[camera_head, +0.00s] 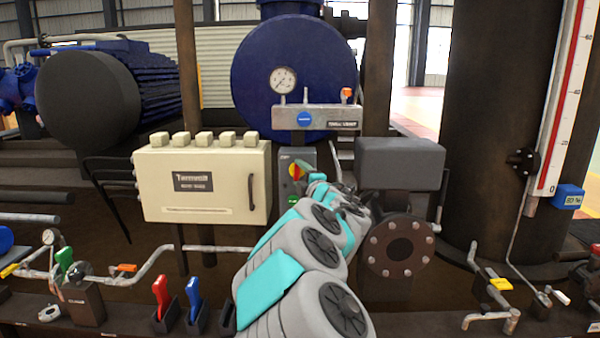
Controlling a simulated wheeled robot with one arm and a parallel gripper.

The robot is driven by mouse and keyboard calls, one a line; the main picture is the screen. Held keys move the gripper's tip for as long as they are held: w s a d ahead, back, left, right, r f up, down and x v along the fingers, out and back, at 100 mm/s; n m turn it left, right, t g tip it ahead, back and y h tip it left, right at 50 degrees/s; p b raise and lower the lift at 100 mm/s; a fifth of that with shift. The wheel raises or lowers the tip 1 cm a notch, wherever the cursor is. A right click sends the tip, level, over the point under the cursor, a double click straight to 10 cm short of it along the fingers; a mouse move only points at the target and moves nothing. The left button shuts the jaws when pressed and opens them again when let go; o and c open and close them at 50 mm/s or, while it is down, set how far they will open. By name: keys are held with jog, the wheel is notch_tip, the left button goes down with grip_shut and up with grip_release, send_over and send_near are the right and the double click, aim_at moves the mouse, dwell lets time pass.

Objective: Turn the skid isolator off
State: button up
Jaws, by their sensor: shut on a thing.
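The skid isolator is a grey box (285,154) right of the cream cabinet, with a red and yellow rotary handle (295,172) on its front. A small green mark shows below the handle. My gripper (305,167) is at the isolator's front and is shut on the handle. My arm reaches in from the lower middle and hides the right part of the box. The fingertips are small and partly hidden, and the handle's exact angle is hard to read.
A cream cabinet (217,205) stands close on the left. A grey box (401,158) above a round flange (398,248) stands close on the right. Red (161,293) and blue (194,296) levers and pipes run along the front.

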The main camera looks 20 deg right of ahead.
jog(key=shift+n, duration=0.4)
jog(key=o, duration=1.4)
jog(key=shift+s, duration=0.1)
jog(key=shift+s+b, duration=0.3)
jog(key=shift+s, duration=3.5)
